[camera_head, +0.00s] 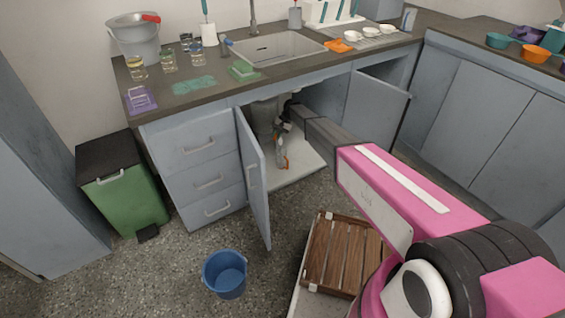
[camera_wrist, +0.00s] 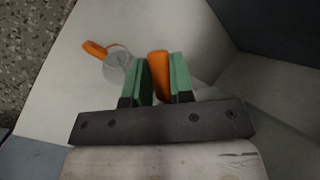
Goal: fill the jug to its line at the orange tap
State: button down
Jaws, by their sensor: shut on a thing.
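My gripper (camera_head: 284,124) is inside the open cupboard under the sink. In the wrist view its green-padded fingers (camera_wrist: 159,72) are shut on an upright orange piece (camera_wrist: 158,66); I cannot tell whether this is the tap's handle or part of something else. Left of the fingers is a pale, see-through round vessel (camera_wrist: 116,66) with an orange part (camera_wrist: 95,48) at its rim. I cannot tell whether it is the jug, and no fill line or water shows. In the head view, a small grey and orange thing (camera_head: 281,160) stands just below my gripper.
The open cupboard doors (camera_head: 253,180) and (camera_head: 376,110) flank my arm. A blue bucket (camera_head: 225,274), a wooden slatted crate (camera_head: 340,255) and a green bin (camera_head: 125,195) stand on the floor. The sink (camera_head: 278,48) is above.

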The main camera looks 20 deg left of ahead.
jog(key=d+n+h, duration=0.1)
jog(key=n, duration=0.1)
jog(key=w+d+n+g+h, duration=0.1)
jog(key=n, duration=0.1)
jog(key=n+h, duration=0.1)
jog(key=n, duration=0.1)
jog(key=shift+w+d+g, duration=0.3)
jog(key=shift+w+d, duration=0.1)
dwell(1.6)
